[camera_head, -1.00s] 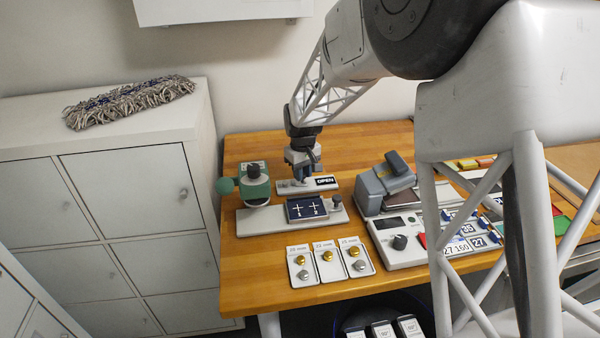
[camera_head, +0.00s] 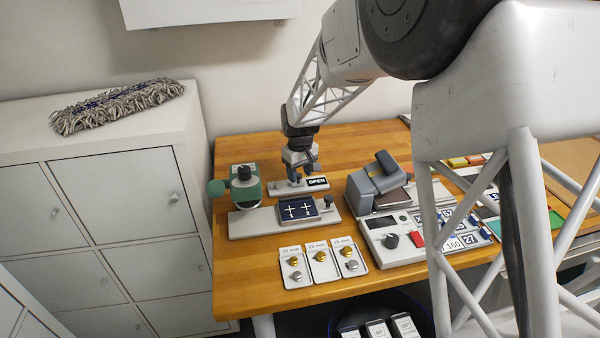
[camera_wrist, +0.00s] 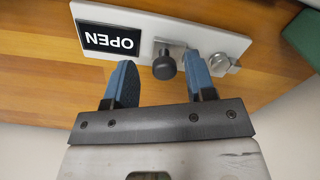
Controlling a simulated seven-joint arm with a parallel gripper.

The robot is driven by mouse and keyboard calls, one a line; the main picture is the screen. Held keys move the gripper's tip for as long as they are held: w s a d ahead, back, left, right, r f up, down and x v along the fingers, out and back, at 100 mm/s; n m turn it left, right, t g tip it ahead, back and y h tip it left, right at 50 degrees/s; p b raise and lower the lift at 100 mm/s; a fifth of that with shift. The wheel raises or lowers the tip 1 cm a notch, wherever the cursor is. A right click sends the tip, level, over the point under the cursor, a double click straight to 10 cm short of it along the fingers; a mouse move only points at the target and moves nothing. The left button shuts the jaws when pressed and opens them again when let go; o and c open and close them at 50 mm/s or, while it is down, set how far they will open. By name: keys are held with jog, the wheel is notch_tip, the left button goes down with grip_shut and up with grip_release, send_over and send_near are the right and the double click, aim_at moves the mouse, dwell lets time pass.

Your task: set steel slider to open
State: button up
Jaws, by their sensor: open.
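The slider's pale base plate (camera_head: 276,188) lies flat on the wooden table, with a black OPEN label (camera_head: 317,182) at its right end. In the wrist view the plate (camera_wrist: 148,27) carries the upside-down OPEN label (camera_wrist: 110,40), a dark round knob (camera_wrist: 164,66) near its middle and a small steel piece (camera_wrist: 221,65) at its right end. My gripper (camera_head: 305,174) is open and empty just above the plate. In the wrist view its two blue fingers (camera_wrist: 160,78) stand apart, with the knob showing between them. I cannot tell whether a finger touches the knob.
A green device (camera_head: 247,188) stands to the left. A grey fixture with a dark patterned block (camera_head: 298,210) lies in front of the slider. A grey machine (camera_head: 375,185) is to the right. Small trays with buttons (camera_head: 322,265) lie near the front edge.

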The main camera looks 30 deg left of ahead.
aim_at(300, 174)
jog(key=shift+r, duration=3.85)
jog(key=s+d+r+m, duration=0.2)
jog(key=d+r, duration=0.2)
jog(key=d, duration=0.9)
jog(key=s+d+r+m+t, duration=0.15)
jog(key=d+r, duration=0.35)
jog(key=d, duration=0.7)
jog(key=s+d+r+m, duration=0.2)
jog(key=d+r+m, duration=0.15)
jog(key=d, duration=0.95)
jog(key=s+d+f+m, duration=0.1)
jog(key=s+d+m, duration=0.2)
jog(key=s+d, duration=0.9)
jog(key=s+d+f+m+t, duration=0.1)
jog(key=s+d+m, duration=0.2)
jog(key=s+d, duration=0.9)
jog(key=shift+s+f+m, duration=0.25)
jog(key=shift+s+m, duration=0.1)
jog(key=shift+m, duration=0.05)
